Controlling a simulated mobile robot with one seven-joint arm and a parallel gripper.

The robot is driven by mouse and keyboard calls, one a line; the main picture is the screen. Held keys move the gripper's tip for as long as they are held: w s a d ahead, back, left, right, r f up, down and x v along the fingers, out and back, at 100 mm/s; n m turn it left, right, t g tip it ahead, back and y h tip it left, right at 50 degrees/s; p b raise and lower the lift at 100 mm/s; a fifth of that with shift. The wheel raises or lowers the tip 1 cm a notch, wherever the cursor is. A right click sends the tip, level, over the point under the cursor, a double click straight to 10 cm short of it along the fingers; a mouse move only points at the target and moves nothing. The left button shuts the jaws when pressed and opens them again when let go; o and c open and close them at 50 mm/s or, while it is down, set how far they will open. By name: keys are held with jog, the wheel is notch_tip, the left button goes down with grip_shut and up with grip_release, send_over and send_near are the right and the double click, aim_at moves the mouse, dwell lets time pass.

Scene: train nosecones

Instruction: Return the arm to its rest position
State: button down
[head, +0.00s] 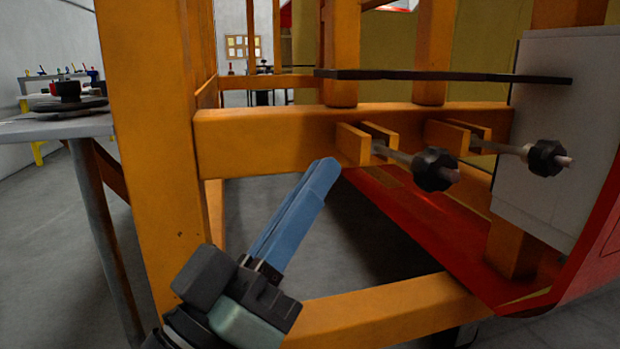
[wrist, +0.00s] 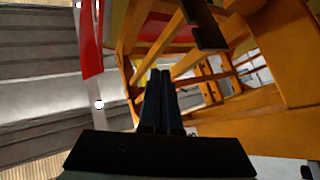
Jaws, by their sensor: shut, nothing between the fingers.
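My gripper (head: 326,170) has long blue fingers that are shut with nothing between them. In the head view it rises from the bottom centre-left, tilted up to the right, in front of the orange frame (head: 260,140). Its tip appears just left of a pair of small orange brackets on the crossbeam; I cannot tell if it touches anything. In the wrist view the closed fingers (wrist: 161,75) point away toward the orange frame (wrist: 215,130), which fills the right side.
Two rods with black knobs (head: 436,170) (head: 546,158) stick out from the crossbeam on the right. A red panel (head: 450,240) lies below them and a grey-white panel (head: 560,120) stands behind. A grey table (head: 60,127) is at the left. An orange lower beam (head: 390,308) crosses the bottom.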

jog(key=s+r+t+y+p, duration=0.1)
jog(key=r+y+p, duration=0.4)
jog(key=r+p, duration=1.1)
jog(key=s+r+n+t+y+p, duration=0.1)
jog(key=r+t+y+p, duration=0.3)
jog(key=r+p, duration=1.3)
jog(key=s+r+n+t+y+p, duration=0.1)
jog(key=r+y+p, duration=0.4)
jog(key=r+p, duration=1.2)
notch_tip(320, 180, up, 14)
jog(key=shift+s+f+t+y, duration=0.1)
jog(key=shift+s+t+y, duration=0.3)
jog(key=shift+s+t, duration=0.5)
jog(key=shift+a, duration=0.1)
